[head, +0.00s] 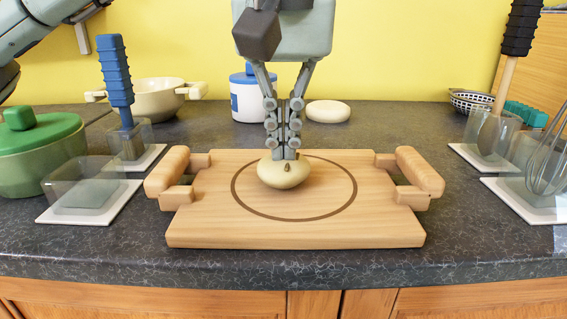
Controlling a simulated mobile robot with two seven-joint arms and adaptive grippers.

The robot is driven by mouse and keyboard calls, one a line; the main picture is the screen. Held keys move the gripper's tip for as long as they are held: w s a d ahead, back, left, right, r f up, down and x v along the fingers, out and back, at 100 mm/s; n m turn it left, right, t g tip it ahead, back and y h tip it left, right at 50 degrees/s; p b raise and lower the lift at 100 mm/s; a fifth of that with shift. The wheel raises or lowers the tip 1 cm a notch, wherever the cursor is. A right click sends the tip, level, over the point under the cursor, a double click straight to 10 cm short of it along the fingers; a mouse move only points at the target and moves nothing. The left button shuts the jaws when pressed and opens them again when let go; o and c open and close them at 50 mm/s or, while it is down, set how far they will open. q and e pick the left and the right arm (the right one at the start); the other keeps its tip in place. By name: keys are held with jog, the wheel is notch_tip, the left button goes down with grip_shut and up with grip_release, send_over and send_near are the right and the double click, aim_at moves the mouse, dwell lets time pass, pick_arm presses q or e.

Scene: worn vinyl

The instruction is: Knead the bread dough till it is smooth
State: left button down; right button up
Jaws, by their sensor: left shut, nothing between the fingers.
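The bread dough (268,175) is a small pale, rounded lump on the wooden board (225,225). My right gripper is not in view.
The board's raised handles (420,172) stand at both sides. A green lidded pot (38,160) and clear holders are at the left. Clear holders with a spoon and a whisk (548,160) are at the right. A cream pot (155,97), a white canister (247,102) and a white disc (328,111) stand behind.

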pick_arm(q)
jog(key=shift+f, duration=0.2)
jog(key=shift+r, duration=0.15)
jog(key=shift+r+p, duration=0.65)
jog(key=shift+f, duration=0.2)
jog(key=shift+f+b, duration=0.55)
jog(key=shift+r, duration=0.15)
